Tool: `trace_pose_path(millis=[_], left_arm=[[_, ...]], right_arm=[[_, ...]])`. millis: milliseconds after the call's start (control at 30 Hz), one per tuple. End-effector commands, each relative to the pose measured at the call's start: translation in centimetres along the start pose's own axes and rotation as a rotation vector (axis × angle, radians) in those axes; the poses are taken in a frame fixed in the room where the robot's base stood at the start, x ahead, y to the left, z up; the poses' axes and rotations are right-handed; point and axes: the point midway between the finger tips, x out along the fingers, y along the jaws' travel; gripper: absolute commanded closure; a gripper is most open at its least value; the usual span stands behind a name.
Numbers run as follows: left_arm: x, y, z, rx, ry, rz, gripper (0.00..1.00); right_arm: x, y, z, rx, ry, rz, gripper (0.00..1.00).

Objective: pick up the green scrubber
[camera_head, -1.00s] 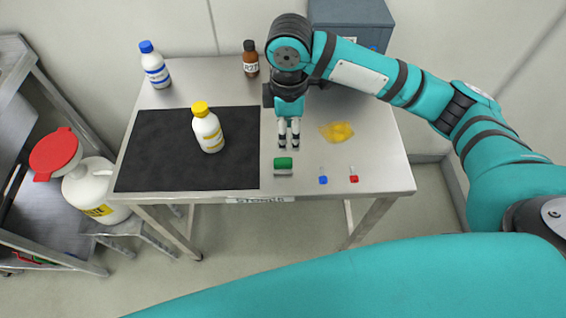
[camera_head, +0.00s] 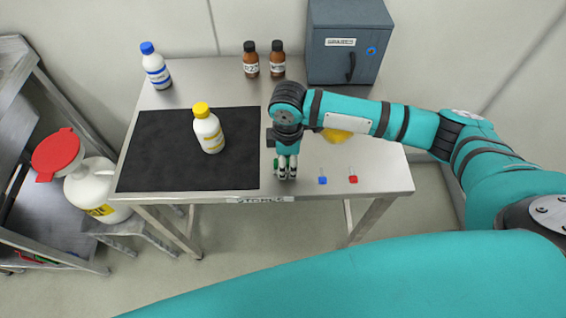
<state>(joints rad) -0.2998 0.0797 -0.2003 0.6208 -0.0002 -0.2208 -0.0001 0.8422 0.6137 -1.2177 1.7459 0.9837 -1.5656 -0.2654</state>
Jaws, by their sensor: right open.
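The green scrubber (camera_head: 277,169) lies near the front edge of the steel table, just right of the black mat. Only a bit of its green side shows, because my right gripper covers most of it. My right gripper (camera_head: 287,176) points down at the scrubber with its fingers open. The fingertips are over or around it; I cannot tell whether they touch it. My left gripper is not in view.
A yellow-capped bottle (camera_head: 208,132) stands on the black mat (camera_head: 155,165). Blue (camera_head: 323,180) and red (camera_head: 353,179) small items lie right of my gripper. A yellow patch (camera_head: 336,135) is partly behind my arm. Brown bottles (camera_head: 250,65) and a grey cabinet (camera_head: 345,70) stand behind.

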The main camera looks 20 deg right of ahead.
Motion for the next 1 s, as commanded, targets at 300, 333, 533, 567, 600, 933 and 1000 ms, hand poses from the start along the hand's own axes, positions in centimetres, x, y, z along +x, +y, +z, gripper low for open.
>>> trace_pose_path(millis=[300,333,533,567,600,933,1000], left_arm=[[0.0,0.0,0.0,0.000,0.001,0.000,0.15],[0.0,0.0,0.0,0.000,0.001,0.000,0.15],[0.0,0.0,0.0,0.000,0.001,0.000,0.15],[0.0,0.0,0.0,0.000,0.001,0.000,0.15],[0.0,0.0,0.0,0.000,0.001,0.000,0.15],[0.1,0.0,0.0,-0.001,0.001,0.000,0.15],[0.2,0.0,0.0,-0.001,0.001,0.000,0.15]], right_arm=[[0.0,0.0,0.0,0.000,0.000,0.000,0.70],[0.0,0.0,0.0,0.000,0.000,0.000,0.74],[0.0,0.0,0.0,0.001,-0.001,-0.001,0.98],[0.1,0.0,0.1,0.001,-0.001,-0.001,0.99],[0.1,0.0,0.1,0.001,-0.001,-0.001,0.99],[-0.3,-0.1,0.1,0.001,-0.002,-0.002,0.99],[-0.9,0.0,0.0,0.001,0.000,-0.001,0.99]])
